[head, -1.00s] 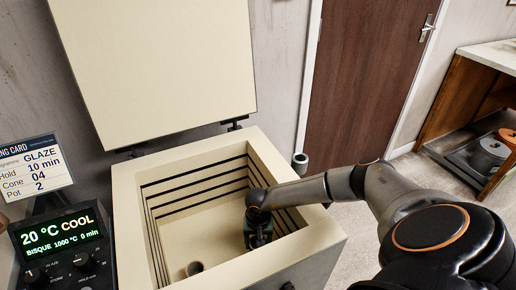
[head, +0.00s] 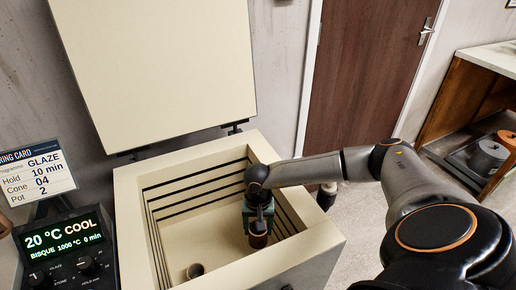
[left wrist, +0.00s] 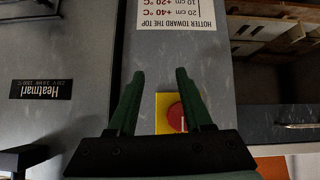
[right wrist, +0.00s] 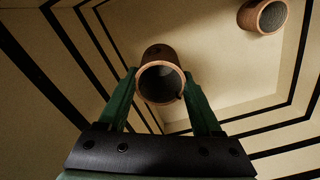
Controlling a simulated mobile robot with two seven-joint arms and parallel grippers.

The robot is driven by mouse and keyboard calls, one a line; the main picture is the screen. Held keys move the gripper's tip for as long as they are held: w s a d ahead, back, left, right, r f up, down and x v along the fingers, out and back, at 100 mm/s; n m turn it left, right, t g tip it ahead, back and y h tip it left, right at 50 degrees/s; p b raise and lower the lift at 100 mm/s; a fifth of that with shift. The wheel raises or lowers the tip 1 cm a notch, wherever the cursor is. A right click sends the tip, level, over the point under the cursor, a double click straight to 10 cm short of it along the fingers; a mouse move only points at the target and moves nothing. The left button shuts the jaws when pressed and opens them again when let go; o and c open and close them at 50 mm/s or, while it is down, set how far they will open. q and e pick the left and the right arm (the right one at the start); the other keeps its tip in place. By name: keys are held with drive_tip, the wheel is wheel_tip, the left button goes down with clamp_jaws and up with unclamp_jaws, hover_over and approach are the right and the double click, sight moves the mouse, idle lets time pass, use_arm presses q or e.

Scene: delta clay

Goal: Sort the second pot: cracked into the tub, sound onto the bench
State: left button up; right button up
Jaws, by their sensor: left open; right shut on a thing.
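My right gripper (head: 258,212) is inside the open kiln, shut on a brown clay pot (head: 258,240). In the right wrist view the held pot (right wrist: 160,82) sits between the fingertips with its round mouth toward the camera. A small dark notch shows at the lower right of its rim; I cannot tell whether it is a crack. A second pot (head: 195,270) stands on the kiln floor, apart from the gripper; it also shows in the right wrist view (right wrist: 263,16). My left gripper (left wrist: 160,76) is open and empty, before a grey panel.
The kiln (head: 128,215) has pale walls with dark grooves, and its lid (head: 155,70) stands raised behind. A control box (head: 62,245) reads 20 °C COOL, below a firing card (head: 38,172).

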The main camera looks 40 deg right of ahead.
use_arm(q)
drive_tip(key=shift+r, duration=0.1)
use_arm(e)
drive_tip(key=shift+r, duration=0.15)
use_arm(q)
wheel_tip(320, 180, up, 12)
drive_tip(key=s+a+p, duration=0.1)
drive_tip(key=a+p, duration=0.1)
drive_tip(key=p, duration=1.2)
drive_tip(key=shift+y, duration=0.3)
use_arm(e)
wheel_tip(320, 180, up, 21)
use_arm(q)
drive_tip(key=shift+s+a, duration=0.1)
